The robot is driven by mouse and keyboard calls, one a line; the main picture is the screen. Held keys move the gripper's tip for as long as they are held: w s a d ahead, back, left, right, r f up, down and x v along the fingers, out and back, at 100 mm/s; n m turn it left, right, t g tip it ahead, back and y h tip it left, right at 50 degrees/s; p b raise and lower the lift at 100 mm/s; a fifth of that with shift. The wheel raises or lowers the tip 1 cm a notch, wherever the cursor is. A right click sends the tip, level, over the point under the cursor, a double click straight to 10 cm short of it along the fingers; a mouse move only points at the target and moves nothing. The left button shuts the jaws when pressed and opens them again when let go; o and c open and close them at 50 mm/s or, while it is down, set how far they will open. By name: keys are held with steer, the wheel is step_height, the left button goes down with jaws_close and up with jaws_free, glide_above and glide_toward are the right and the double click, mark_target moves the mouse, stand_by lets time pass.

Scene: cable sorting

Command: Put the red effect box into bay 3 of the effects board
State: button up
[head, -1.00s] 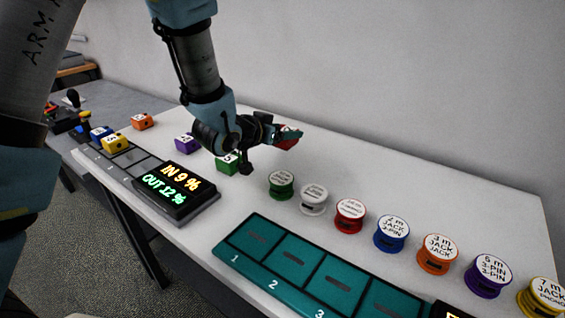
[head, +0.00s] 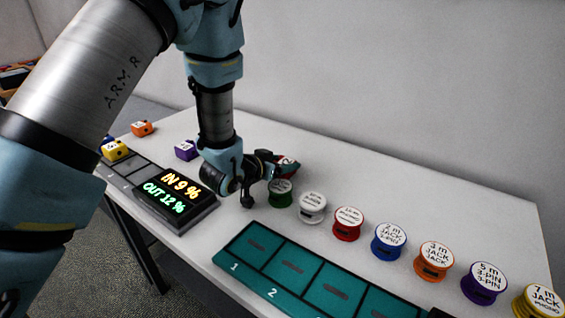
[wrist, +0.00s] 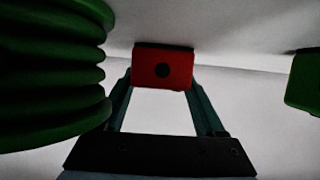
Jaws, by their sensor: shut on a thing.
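My gripper (head: 280,167) is shut on the red effect box (head: 288,165) and holds it above the table, right behind the green spool. In the wrist view the red box (wrist: 162,68) sits between the fingertips, a dark round spot on its near face. The effects board (head: 202,217) is the dark strip at left with the lit IN 9 % / OUT 12 % display. A yellow box (head: 115,150) sits at its far end, a blue one (head: 106,141) just beyond. Empty bays show between the yellow box and the display; their numbers are too small to read.
The green spool (head: 281,192) is close to my gripper, large at left in the wrist view. A row of spools runs right from the white one (head: 312,207). A teal numbered tray (head: 240,272) lies in front. Purple (head: 186,150) and orange (head: 142,128) boxes stand behind the board.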

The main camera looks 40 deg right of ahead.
steer(key=o, duration=1.5)
steer(key=shift+f, duration=0.1)
steer(key=shift+r, duration=0.25)
steer(key=b+v, duration=0.1)
steer(key=v, duration=0.9)
steer(key=shift+a+r, duration=0.15)
steer(key=shift+a, duration=0.05)
steer(key=shift+s+a+r+p, duration=0.1)
steer(key=shift+s+a+p, duration=0.15)
steer(key=shift+a+p, duration=0.4)
steer(key=shift+a, duration=0.1)
